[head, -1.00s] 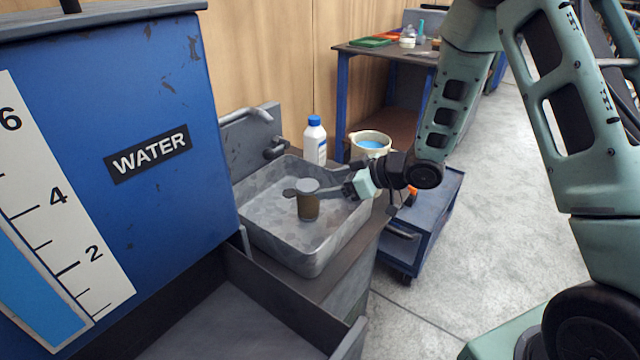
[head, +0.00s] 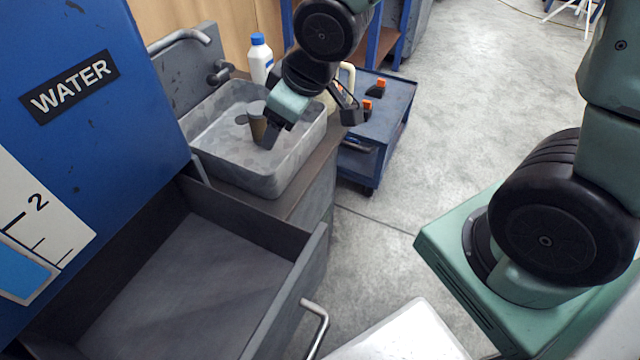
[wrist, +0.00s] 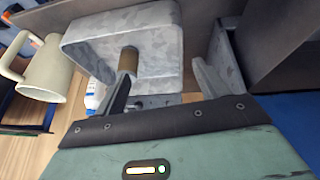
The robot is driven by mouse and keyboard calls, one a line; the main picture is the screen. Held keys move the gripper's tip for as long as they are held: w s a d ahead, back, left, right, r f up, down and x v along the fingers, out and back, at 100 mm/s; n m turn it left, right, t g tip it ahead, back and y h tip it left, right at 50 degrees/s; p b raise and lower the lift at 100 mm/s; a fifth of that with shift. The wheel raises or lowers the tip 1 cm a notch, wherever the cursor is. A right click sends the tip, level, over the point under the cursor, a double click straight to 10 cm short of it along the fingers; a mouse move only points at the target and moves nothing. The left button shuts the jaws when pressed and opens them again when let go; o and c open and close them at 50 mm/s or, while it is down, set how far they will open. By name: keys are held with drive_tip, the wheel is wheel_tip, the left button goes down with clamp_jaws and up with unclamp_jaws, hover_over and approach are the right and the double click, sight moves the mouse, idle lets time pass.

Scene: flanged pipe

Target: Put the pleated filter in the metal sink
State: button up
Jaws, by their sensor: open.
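The pleated filter (head: 257,127), a small brown cylinder with a grey cap, stands inside the metal sink (head: 245,178) towards its middle. It also shows in the wrist view (wrist: 128,61). My gripper (head: 308,118) is open and empty, with its fingers spread wide. One finger hangs over the sink and partly covers the filter in the head view; the other is by the sink's right rim. In the wrist view the filter is beyond the left finger, not between the fingers. I cannot tell whether that finger touches it.
A white bottle with a blue cap (head: 261,58) stands behind the sink. A faucet (head: 180,40) is at its back left. A blue cart (head: 385,112) stands to the right. An open grey drawer (head: 185,290) is in front.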

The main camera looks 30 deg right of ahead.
drive_tip(key=s+a+r+g, duration=0.1)
drive_tip(key=s+g, duration=0.1)
drive_tip(key=s, duration=0.7)
drive_tip(key=s+a+r+g+h, duration=0.1)
drive_tip(key=s+a+g, duration=0.1)
drive_tip(key=s, duration=0.7)
drive_tip(key=shift+s+a+r+g+h, duration=0.2)
drive_tip(key=shift+a+r+g+h, duration=0.1)
drive_tip(key=shift+r+g, duration=0.15)
